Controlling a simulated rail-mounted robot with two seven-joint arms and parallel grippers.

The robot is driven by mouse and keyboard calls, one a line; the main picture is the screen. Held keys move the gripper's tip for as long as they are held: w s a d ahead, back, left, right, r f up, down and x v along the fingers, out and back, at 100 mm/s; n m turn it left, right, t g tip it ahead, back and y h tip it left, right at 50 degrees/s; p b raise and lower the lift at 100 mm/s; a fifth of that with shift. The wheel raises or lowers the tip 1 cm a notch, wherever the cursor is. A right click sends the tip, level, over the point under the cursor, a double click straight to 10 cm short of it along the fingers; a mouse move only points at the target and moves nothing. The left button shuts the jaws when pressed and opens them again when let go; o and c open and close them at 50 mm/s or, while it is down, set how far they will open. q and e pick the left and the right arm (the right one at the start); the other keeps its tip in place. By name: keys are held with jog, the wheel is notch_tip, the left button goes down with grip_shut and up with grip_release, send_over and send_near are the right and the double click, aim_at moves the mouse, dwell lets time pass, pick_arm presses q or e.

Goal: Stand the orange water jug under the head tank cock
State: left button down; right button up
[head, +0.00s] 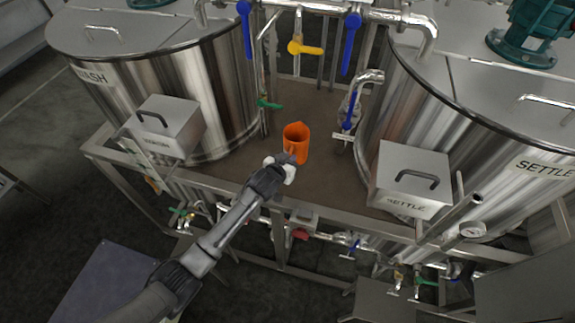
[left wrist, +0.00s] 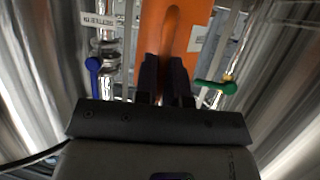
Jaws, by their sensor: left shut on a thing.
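The orange water jug (head: 297,146) is upright over the brown deck between the two steel tanks; I cannot tell whether its base touches the deck. My left gripper (head: 287,164) is shut on the jug's near side. In the left wrist view the two dark fingers (left wrist: 166,75) close on the handle of the orange jug (left wrist: 192,20). A bent steel outlet with a blue lever (head: 348,116) stands to the right of the jug, and a pipe with a green lever (head: 268,104) to its left. I cannot tell for sure which is the head tank cock. My right gripper is not in view.
The wash tank (head: 170,85) is on the left and the settle tank (head: 450,130) on the right. Steel boxes (head: 165,125) (head: 412,170) stand at the deck's front corners. A front rail (head: 330,215) and overhead pipes (head: 320,8) border the gap. Deck around the jug is clear.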

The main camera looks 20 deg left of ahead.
pick_arm(q)
jog(key=shift+a+f, duration=0.15)
jog(key=shift+f, duration=0.95)
jog(key=shift+a+f, duration=0.15)
jog(key=shift+f, duration=1)
jog(key=shift+f, duration=0.15)
jog(key=c, duration=1.2)
grip_release()
